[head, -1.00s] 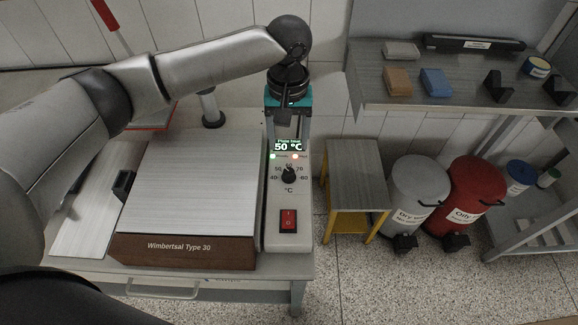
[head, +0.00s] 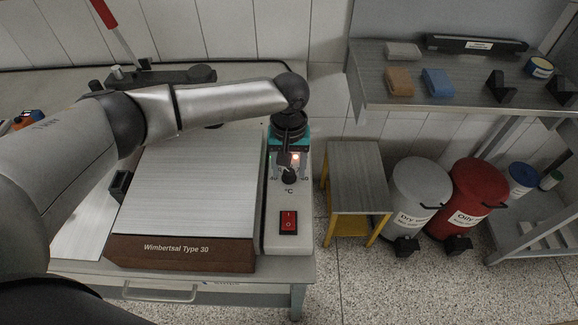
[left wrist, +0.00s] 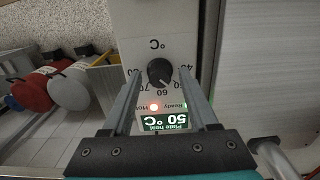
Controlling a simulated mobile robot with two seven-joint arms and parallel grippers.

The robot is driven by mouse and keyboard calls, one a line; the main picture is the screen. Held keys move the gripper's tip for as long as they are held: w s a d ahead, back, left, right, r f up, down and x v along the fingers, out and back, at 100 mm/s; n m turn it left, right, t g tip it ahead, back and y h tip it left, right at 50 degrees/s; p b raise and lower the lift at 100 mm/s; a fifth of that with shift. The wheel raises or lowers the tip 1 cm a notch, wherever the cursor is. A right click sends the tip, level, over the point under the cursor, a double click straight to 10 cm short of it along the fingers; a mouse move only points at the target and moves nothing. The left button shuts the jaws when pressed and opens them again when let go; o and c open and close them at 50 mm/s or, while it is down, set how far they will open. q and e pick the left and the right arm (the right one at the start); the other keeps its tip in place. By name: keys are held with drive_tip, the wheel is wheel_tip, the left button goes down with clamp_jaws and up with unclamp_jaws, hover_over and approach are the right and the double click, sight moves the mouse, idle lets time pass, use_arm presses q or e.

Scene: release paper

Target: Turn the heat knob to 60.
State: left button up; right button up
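The heat knob (head: 289,177) is a black round knob on the white control panel (head: 272,239); the left wrist view shows it upside down, inside a printed scale from 40 to 80. Its exact pointer setting is hard to read. In the head view my left gripper (head: 289,164) hides the display and most of the scale. My right gripper is not in view.
A red power switch (head: 288,222) is on the panel below the knob. The flat metal plate (head: 188,185) of the Wimbertsal device lies left of it. A small yellow-legged stand (head: 356,180) and two bins (head: 415,190) stand on the right.

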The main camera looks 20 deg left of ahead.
use_arm(q)
clamp_jaws()
idle(0.4)
drive_tip(key=m+p, duration=0.1)
drive_tip(key=p, duration=0.5)
drive_tip(key=shift+r+m, duration=0.2)
drive_tip(key=shift+m, duration=0.2)
drive_tip(key=shift+m+p, duration=0.4)
drive_tip(key=shift+p, duration=0.25)
drive_tip(key=m+p, duration=0.1)
drive_tip(key=m, duration=0.1)
drive_tip(key=shift+f+m, duration=0.1)
drive_tip(key=shift+m, duration=0.2)
drive_tip(key=shift+m+p, duration=0.7)
drive_tip(key=shift+m, duration=1)
drive_tip(key=shift+f, duration=0.1)
drive_tip(key=shift+o, duration=0.8)
unclamp_jaws()
